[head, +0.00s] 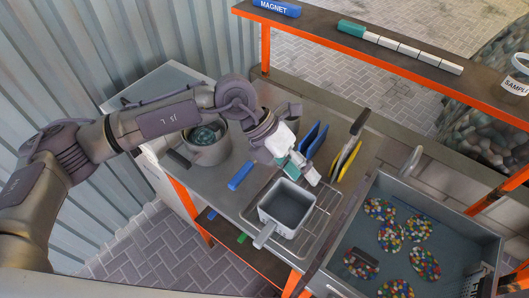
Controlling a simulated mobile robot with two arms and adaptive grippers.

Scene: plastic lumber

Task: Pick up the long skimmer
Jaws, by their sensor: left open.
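I cannot tell for sure which thing is the long skimmer. A long dark bar (332,237) lies along the left edge of the grey sink, and a tool with a black upper end (360,121) leans among yellow and blue pieces behind my gripper. My left gripper (298,169), with pale fingers, is open and empty. It points down over the worktop, just above and behind a square grey container with a handle (288,207) on a wire rack. The gripper appears apart from both long things. My right gripper is out of view.
A metal pot (210,152) stands left of my gripper, and a blue-handled tool (240,176) lies nearby. The grey sink (455,225) at right holds several clusters of coloured pellets. An orange-edged shelf (330,29) runs above, bearing a segmented rod (400,47).

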